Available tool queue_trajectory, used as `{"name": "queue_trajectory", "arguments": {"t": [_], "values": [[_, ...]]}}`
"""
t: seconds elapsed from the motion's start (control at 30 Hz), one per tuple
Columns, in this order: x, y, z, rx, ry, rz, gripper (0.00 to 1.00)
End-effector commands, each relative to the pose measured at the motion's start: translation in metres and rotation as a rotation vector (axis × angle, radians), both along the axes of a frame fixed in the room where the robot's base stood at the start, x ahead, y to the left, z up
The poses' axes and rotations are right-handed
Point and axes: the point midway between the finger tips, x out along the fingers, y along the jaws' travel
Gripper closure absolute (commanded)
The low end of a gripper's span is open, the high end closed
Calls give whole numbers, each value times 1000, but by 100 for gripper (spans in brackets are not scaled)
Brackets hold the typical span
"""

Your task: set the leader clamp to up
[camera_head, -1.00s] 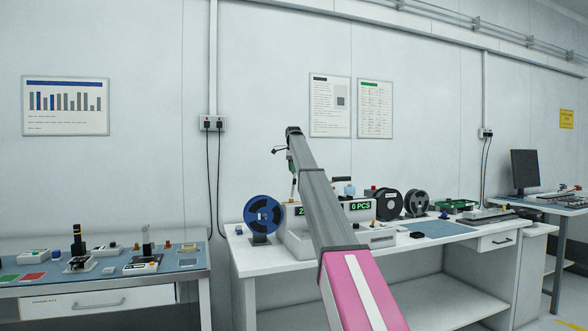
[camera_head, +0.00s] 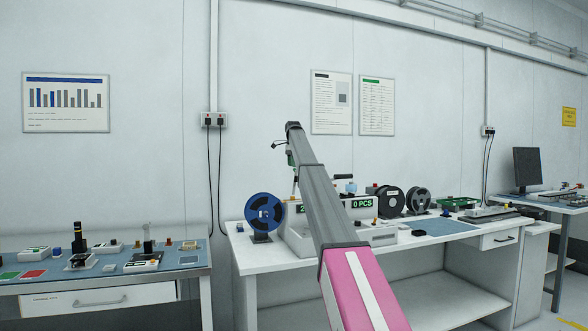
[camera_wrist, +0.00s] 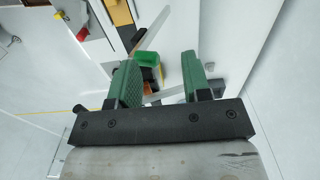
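My gripper (camera_wrist: 161,80) has two green fingers standing apart, with a clear gap between them. A green block (camera_wrist: 147,58) shows beyond the gap, with orange and dark parts just under it. I cannot tell whether it touches a finger. A pale flat bar (camera_wrist: 152,28) slants away above the block. I cannot tell for sure which part is the leader clamp. In the head view, the grey counter machine (camera_head: 298,238) with green displays stands on the white bench, partly hidden by my arm. My gripper (camera_head: 291,158) is mostly hidden there at the arm's far end.
A blue reel (camera_head: 264,212) stands left of the machine; black reels (camera_head: 391,200) and a green tray (camera_head: 457,203) are to its right. A blue mat (camera_head: 445,227) lies on the bench. A second bench (camera_head: 100,285) with small devices is at the left. The wall is behind.

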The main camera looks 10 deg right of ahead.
Motion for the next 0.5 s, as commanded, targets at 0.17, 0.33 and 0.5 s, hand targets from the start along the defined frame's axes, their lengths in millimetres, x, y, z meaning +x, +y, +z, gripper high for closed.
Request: {"name": "queue_trajectory", "arguments": {"t": [0.17, 0.33, 0.5], "values": [[-4, -3, 34, -4, -1, -2, 56], [-7, -5, 46, -5, 0, -3, 56], [-8, -5, 46, -6, 0, -4, 56]]}}
